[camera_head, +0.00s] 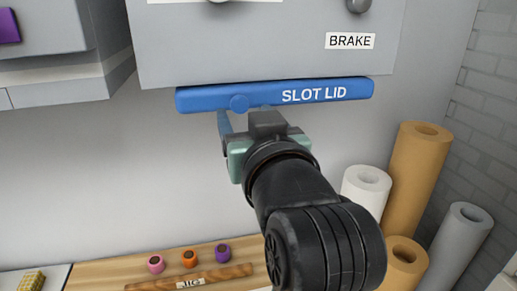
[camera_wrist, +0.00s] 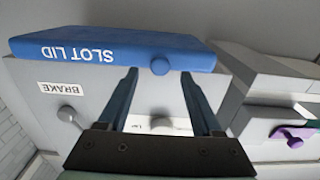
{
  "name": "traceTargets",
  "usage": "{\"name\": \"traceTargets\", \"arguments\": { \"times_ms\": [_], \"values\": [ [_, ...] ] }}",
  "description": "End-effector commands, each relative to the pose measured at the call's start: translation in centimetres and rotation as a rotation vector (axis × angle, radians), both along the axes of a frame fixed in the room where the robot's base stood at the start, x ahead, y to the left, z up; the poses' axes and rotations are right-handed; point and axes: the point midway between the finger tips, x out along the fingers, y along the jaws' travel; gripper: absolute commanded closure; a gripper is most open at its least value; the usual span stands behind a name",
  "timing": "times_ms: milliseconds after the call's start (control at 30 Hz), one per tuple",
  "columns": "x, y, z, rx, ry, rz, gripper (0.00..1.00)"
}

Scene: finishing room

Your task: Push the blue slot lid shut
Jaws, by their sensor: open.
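The blue slot lid (camera_head: 335,90) is a long bar along the lower edge of a grey panel, with "SLOT LID" in white and a round blue knob (camera_head: 238,103). In the wrist view the lid (camera_wrist: 110,50) appears upside down across the top, with its knob (camera_wrist: 160,66). My gripper (camera_head: 245,112) is just below the lid in the head view. In the wrist view my gripper (camera_wrist: 160,74) is open, its two fingertips either side of the knob with gaps between. Nothing is held. I cannot tell whether a finger touches the lid; one finger is mostly hidden in the head view.
The grey panel (camera_head: 250,45) above carries a BRAKE label (camera_head: 349,41) and a grey knob (camera_head: 358,4). A grey cabinet (camera_head: 45,35) juts out at left. Upright rolls (camera_head: 418,165) stand at right. Below, a wooden board (camera_head: 110,273) holds small coloured pieces and a JIG bar.

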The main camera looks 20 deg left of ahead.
Motion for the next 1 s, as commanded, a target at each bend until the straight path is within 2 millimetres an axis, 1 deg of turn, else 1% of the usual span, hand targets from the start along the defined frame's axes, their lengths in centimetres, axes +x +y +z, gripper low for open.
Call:
{"name": "traceTargets", "arguments": {
  "times_ms": [33,200,300,400,567,867,967,1000],
  "values": [
    [-1.0,-0.7,-0.5,0.000,-0.006,-0.003,0.34],
    [-4.0,-2.8,-0.3,0.001,-0.004,-0.003,0.34],
    [-5.4,-3.7,-0.2,-0.001,-0.003,-0.002,0.34],
    [-6.3,-4.3,-0.1,0.000,-0.002,-0.001,0.34],
    [-6.9,-4.6,-0.1,-0.001,0.000,0.001,0.34],
    [-6.9,-4.6,0.0,-0.001,0.001,0.001,0.34],
    [-6.6,-5.2,0.6,0.030,-0.044,-0.037,0.34],
    [-6.4,-5.8,1.1,0.053,-0.081,-0.068,0.34]
  ]
}}
